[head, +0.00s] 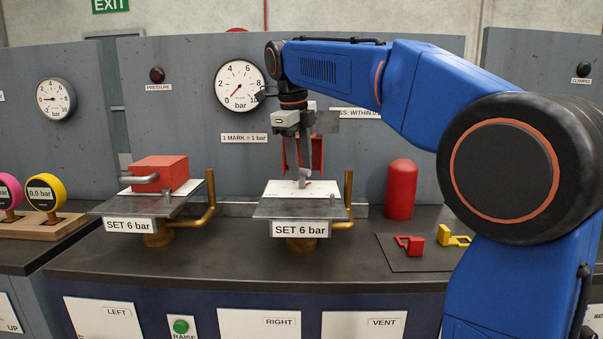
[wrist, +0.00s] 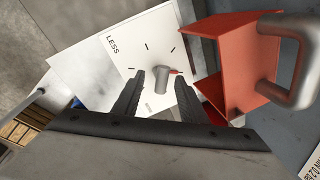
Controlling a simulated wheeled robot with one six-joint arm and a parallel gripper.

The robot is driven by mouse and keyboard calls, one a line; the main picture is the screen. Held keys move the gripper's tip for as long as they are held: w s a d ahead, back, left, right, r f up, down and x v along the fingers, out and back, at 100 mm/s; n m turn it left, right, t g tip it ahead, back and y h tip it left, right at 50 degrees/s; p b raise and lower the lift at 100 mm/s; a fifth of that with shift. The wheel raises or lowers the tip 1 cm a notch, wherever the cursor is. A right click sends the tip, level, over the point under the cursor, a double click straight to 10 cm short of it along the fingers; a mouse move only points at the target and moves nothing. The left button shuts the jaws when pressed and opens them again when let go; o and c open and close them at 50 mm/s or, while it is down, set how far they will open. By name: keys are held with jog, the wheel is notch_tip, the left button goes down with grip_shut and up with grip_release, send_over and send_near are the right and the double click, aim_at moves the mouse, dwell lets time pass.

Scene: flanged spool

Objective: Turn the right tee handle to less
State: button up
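The right tee handle (wrist: 161,85) is grey and stands on a white dial plate (wrist: 118,48) marked LESS, with several black ticks and a small red pointer, in the wrist view. My gripper (wrist: 160,80) is open, its dark fingers on either side of the handle with a visible gap each side; I cannot tell if they reach its depth. In the head view my gripper (head: 302,182) points down over the right white plate (head: 275,189), above a SET 6 bar sign. The fingers hide most of the handle there.
A red cover (wrist: 235,65) with a grey bar handle stands raised beside the dial. A similar red cover (head: 160,172) sits on the left station. Brass pipes (head: 348,195) and a red cylinder (head: 400,190) stand nearby. A pressure gauge (head: 240,86) hangs behind.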

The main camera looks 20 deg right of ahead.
aim_at(302, 178)
jog(key=shift+w+d+f, duration=0.15)
jog(key=shift+f, duration=1.1)
jog(key=shift+c, duration=0.3)
grip_shut()
